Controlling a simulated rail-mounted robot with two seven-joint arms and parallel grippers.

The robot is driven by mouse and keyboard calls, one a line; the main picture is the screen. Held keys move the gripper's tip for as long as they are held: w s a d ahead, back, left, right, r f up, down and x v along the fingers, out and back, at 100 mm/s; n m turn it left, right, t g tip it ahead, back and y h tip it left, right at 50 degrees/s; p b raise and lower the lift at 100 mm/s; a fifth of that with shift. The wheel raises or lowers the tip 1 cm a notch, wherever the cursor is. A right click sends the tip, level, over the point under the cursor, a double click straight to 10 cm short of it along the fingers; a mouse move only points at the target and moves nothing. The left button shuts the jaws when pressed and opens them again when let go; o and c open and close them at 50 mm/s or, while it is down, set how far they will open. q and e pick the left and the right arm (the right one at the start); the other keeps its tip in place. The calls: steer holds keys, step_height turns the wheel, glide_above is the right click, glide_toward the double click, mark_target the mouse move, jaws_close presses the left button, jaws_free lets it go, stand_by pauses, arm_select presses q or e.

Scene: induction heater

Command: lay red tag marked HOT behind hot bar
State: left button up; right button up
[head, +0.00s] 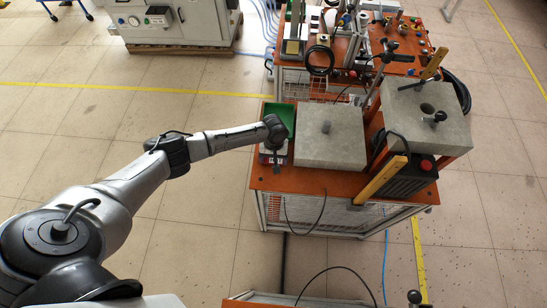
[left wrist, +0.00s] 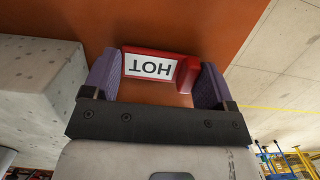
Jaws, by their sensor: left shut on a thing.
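My left gripper (head: 276,160) is over the left end of the orange bench, just left of a concrete block. In the left wrist view its purple fingers (left wrist: 160,64) are shut on the red tag (left wrist: 187,75), which has a white face reading HOT, upside down in that view. The orange bench surface shows behind the tag; I cannot tell whether the tag touches it. No glow shows, so I cannot tell which is the hot bar.
The near concrete block (head: 345,150) also fills the left of the wrist view (left wrist: 40,85). A green tray (head: 283,112) lies behind my gripper. The right block (head: 420,132) has an open hole. Yellow bars and a dark box stand near it. Tools crowd the rear bench.

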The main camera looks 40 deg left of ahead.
arm_select(q)
steer(key=shift+f, duration=0.2)
steer(key=o, duration=0.8)
steer(key=shift+r, duration=0.15)
step_height(320, 180, up, 12)
steer(key=w+p, duration=0.1)
steer(key=s+d+f+m+t+h, duration=0.1)
steer(key=s+d+f+m, duration=0.25)
steer(key=s+d, duration=0.4)
steer(key=s+d+f+m+t+h, duration=0.1)
steer(key=s+d+f+m, duration=0.1)
steer(key=s+d+m, duration=0.4)
steer(key=s+a+r+t+y, duration=0.1)
steer(key=s+r, duration=0.1)
steer(key=s, duration=0.3)
steer(key=s+a+r+t, duration=0.1)
steer(key=s+r, duration=0.1)
steer(key=s, duration=0.4)
steer(key=s+a+r+y, duration=0.1)
steer(key=s+r, duration=0.1)
steer(key=s, duration=0.3)
steer(key=shift+s+a+r+t+y, duration=0.2)
steer(key=shift+a+t+y, duration=0.1)
steer(key=shift+t, duration=0.1)
